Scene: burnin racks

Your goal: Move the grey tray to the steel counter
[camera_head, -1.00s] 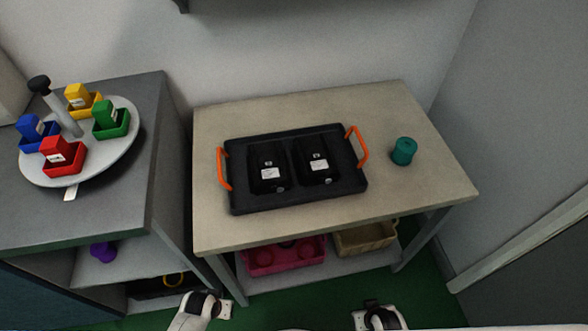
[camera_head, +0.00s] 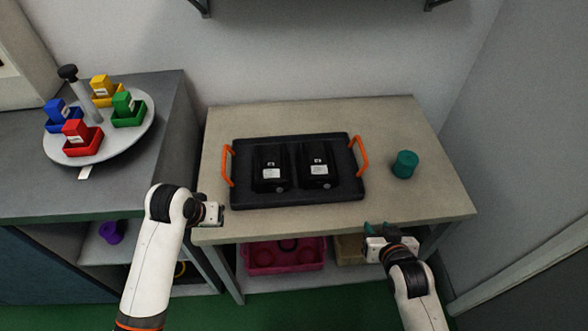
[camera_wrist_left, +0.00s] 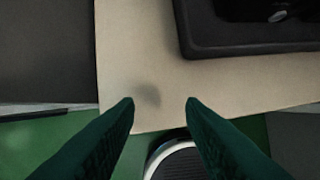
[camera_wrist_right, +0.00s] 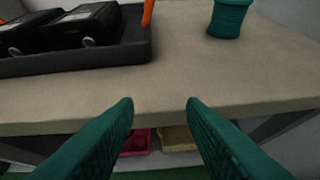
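The dark grey tray (camera_head: 345,194) with two upright orange handles lies on the beige-topped table (camera_head: 430,200). Two black devices (camera_head: 270,168) with white labels sit in it. My left gripper (camera_head: 222,212) is at the table's front left edge, in front of the tray's left end; in the left wrist view its green fingers (camera_wrist_left: 160,103) are apart and empty. My right gripper (camera_head: 374,228) is at the table's front edge, right of the tray; in the right wrist view its fingers (camera_wrist_right: 160,103) are apart and empty. No counter that is clearly steel shows; a grey counter (camera_head: 40,188) stands at the left.
A teal cylinder (camera_head: 404,165) stands right of the tray. On the grey counter a round white turntable (camera_head: 75,158) holds coloured bins. A pink crate (camera_head: 262,262) and a tan basket (camera_head: 350,248) are on the shelf below the table. A wall closes the right side.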

